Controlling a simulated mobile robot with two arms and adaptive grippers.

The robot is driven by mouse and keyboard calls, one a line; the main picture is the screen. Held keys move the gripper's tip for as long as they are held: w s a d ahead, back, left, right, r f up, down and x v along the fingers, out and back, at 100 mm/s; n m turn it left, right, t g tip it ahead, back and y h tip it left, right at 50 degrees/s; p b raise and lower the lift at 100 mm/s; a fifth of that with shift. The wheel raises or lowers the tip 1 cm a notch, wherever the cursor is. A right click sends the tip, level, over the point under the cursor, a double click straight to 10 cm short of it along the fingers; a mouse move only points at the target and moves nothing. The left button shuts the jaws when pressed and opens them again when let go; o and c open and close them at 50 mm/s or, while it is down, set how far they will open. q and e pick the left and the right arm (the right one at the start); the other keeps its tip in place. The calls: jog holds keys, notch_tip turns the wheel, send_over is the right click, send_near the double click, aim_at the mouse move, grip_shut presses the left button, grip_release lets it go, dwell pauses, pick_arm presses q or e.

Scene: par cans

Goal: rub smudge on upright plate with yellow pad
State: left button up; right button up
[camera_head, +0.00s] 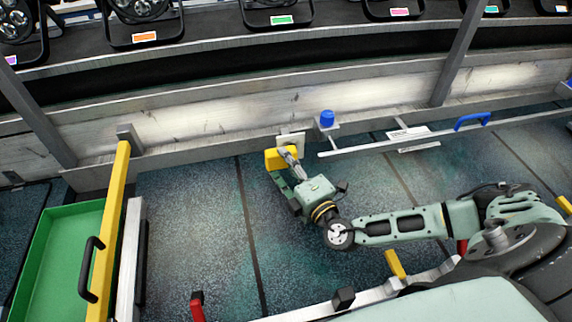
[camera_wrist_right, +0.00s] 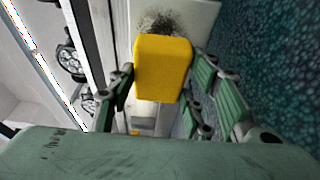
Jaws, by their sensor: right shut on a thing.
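The yellow pad (camera_head: 277,158) is held in my right gripper (camera_head: 284,170), near the metal rail at the back of the floor. In the right wrist view the yellow pad (camera_wrist_right: 162,68) sits between the green fingers of my right gripper (camera_wrist_right: 160,85). The pale upright plate (camera_head: 291,139) stands just behind the pad. In the right wrist view the plate (camera_wrist_right: 205,18) carries a dark, speckled smudge (camera_wrist_right: 160,20), partly covered by the pad's upper edge. I cannot tell whether pad and plate touch. My left gripper is not in view.
A blue knob (camera_head: 327,118) stands right of the plate, above a long rail with a blue handle (camera_head: 472,120). A green tray (camera_head: 62,250) and yellow bar (camera_head: 110,235) lie at the left. Lamps with coloured labels line the shelf above. Dark floor left of my arm is clear.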

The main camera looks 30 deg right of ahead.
jog(key=shift+w+d+b, duration=0.2)
jog(key=shift+w+b, duration=0.25)
jog(key=shift+w, duration=0.4)
